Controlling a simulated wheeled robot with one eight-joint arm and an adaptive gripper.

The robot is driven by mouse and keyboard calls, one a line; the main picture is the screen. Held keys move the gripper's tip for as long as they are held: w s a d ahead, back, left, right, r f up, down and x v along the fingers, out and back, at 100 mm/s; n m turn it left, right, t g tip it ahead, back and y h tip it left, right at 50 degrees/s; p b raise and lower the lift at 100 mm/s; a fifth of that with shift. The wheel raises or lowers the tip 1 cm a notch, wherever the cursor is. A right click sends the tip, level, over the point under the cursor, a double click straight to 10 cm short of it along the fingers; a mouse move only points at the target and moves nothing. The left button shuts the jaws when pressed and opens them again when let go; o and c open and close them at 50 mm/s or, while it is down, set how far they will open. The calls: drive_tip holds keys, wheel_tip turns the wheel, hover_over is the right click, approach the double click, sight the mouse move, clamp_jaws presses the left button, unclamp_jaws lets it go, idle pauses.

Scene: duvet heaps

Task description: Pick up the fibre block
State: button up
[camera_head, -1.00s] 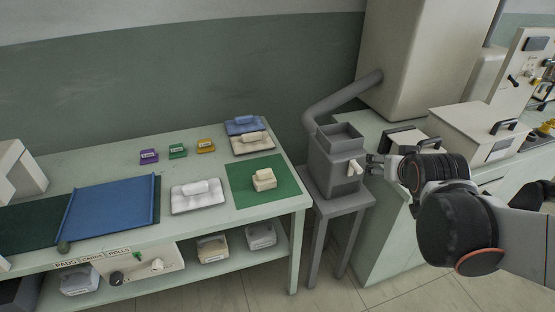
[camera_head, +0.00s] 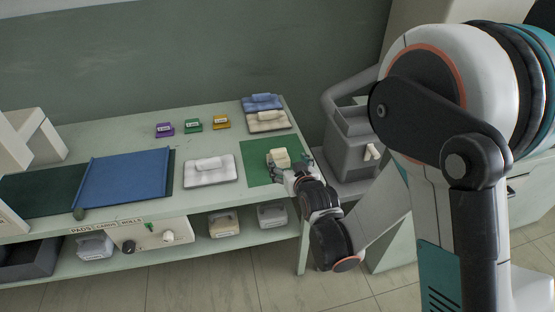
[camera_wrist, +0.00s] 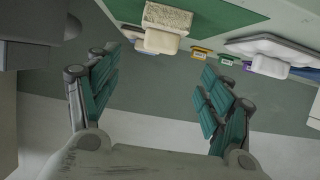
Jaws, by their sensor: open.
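The fibre block, a cream block (camera_head: 278,158), rests on a green mat (camera_head: 256,170) at the right end of the table. In the wrist view the block (camera_wrist: 168,18) shows at the top edge, rough-textured, with a smoother pale part against it. My gripper (camera_head: 294,168) is beside the block, on its front right side, and partly overlaps it in the head view. Whether they touch cannot be told there. In the wrist view the jaws (camera_wrist: 157,92) are spread wide with nothing between them, and the block lies beyond them.
A white tray with a pale roll (camera_head: 210,170) lies left of the mat. Folded blue (camera_head: 262,102) and cream (camera_head: 269,121) pads lie behind it. Purple, green and yellow tags (camera_head: 193,124) sit along the back. A grey machine (camera_head: 352,140) stands close on the right.

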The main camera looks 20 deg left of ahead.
sight(279, 151)
drive_tip(key=b+x, duration=0.1)
drive_tip(key=x, duration=0.5)
drive_tip(key=shift+w+f+b, duration=0.15)
drive_tip(key=shift+b, duration=0.15)
drive_tip(key=shift+r+b+x, duration=0.2)
drive_tip(key=shift+b+x, duration=0.45)
drive_tip(key=shift+x, duration=1)
drive_tip(key=shift+r+b+x, duration=0.2)
drive_tip(key=shift+b+x, duration=0.45)
drive_tip(key=shift+x, duration=0.95)
drive_tip(key=shift+a, duration=0.2)
drive_tip(key=shift+c, duration=0.3)
drive_tip(key=c, duration=1.1)
